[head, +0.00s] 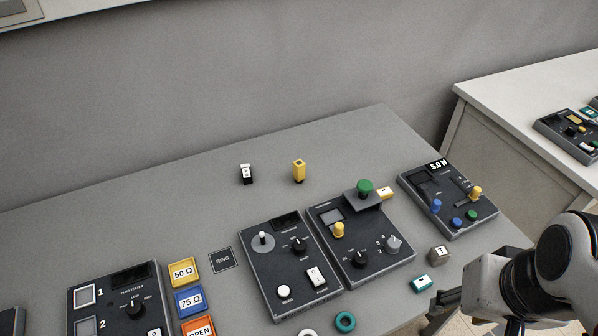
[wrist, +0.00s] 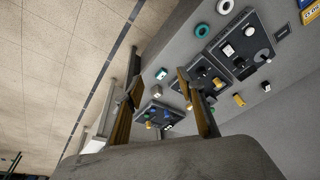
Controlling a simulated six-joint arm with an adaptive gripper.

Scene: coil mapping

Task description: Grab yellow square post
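The yellow square post (head: 299,171) stands upright on the grey table behind the panels in the head view. It appears small, as a yellow block (wrist: 239,100), right of my fingers in the wrist view. My gripper (head: 440,305) is at the lower right of the head view, in front of the panels and well apart from the post. Its two fingers (wrist: 160,76) are spread apart in the wrist view, with nothing held between them.
A small black-and-white block (head: 246,174) stands left of the post. A T cube (head: 438,254) and teal block (head: 421,283) sit near my gripper.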

